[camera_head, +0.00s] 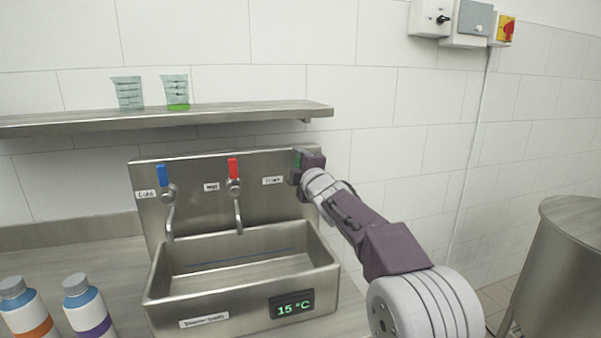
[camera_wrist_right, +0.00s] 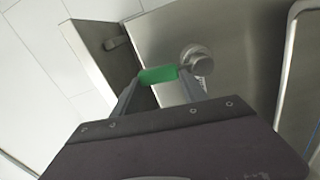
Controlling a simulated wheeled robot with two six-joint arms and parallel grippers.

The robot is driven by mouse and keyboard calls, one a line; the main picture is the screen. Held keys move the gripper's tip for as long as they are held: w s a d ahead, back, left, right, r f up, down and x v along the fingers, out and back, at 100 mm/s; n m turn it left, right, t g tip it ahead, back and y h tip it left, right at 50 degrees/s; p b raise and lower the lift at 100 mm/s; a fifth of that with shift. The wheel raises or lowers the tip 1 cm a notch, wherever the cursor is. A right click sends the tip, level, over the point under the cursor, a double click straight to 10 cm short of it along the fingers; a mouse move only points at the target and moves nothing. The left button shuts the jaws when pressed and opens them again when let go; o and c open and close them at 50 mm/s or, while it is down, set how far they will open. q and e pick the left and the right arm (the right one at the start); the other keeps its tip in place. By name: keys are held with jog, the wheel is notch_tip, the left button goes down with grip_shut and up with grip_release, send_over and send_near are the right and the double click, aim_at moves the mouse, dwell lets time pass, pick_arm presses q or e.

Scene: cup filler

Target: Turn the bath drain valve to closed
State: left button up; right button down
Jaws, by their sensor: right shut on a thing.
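The drain valve has a green handle (camera_wrist_right: 158,75) and a round metal body (camera_wrist_right: 197,57) on the steel back panel (camera_head: 210,205). In the right wrist view the green handle lies between the fingertips of my right gripper (camera_wrist_right: 160,84), which is shut on it. In the head view my right gripper (camera_head: 303,170) is at the panel's right end, beside a small label (camera_head: 272,181), and hides most of the valve. The bath (camera_head: 240,265) is a steel basin below the panel; its display (camera_head: 292,308) reads 15 °C. My left gripper is not in view.
A blue-handled tap (camera_head: 162,176) and a red-handled tap (camera_head: 233,169) stand left of the valve. A shelf (camera_head: 220,112) with two beakers runs above. Two bottles (camera_head: 86,300) stand at the front left. A steel drum (camera_head: 575,250) stands at the right.

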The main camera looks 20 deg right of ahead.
jog(key=shift+a+f+n+b, duration=0.15)
jog(key=shift+a+n+b, duration=0.25)
jog(key=shift+n, duration=0.3)
jog(key=c, duration=0.9)
grip_release()
jog(key=shift+a, duration=0.1)
jog(key=s+b, duration=0.2)
jog(key=s, duration=0.7)
jog(key=shift+s, duration=0.1)
